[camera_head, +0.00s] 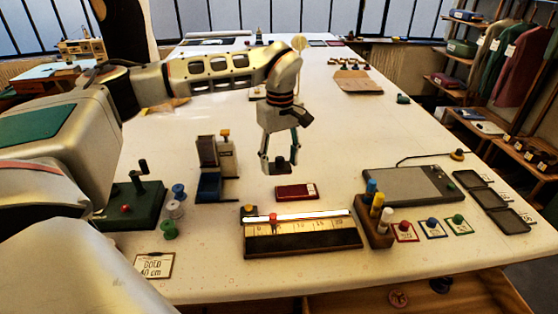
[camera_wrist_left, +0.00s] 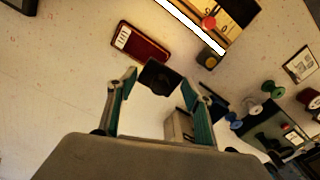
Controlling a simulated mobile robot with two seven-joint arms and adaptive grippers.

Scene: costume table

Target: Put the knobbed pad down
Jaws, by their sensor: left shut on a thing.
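My left gripper (camera_head: 279,158) is shut on a small dark pad, the knobbed pad (camera_head: 281,167), and holds it above the white table. In the left wrist view the same dark pad (camera_wrist_left: 160,77) sits between the two fingertips; its knob is hidden by the grip. A dark red flat case (camera_head: 297,191) with a pale label lies on the table just in front of and below the held pad. It also shows in the left wrist view (camera_wrist_left: 142,43), apart from the pad. My right gripper is not in view.
A ruler board (camera_head: 302,238) lies in front of the red case. A blue-and-grey upright device (camera_head: 216,165) stands to the left, near spools (camera_head: 178,192) and a green winder (camera_head: 130,203). A grey slab (camera_head: 408,186) lies to the right, by a wooden marker block (camera_head: 374,233).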

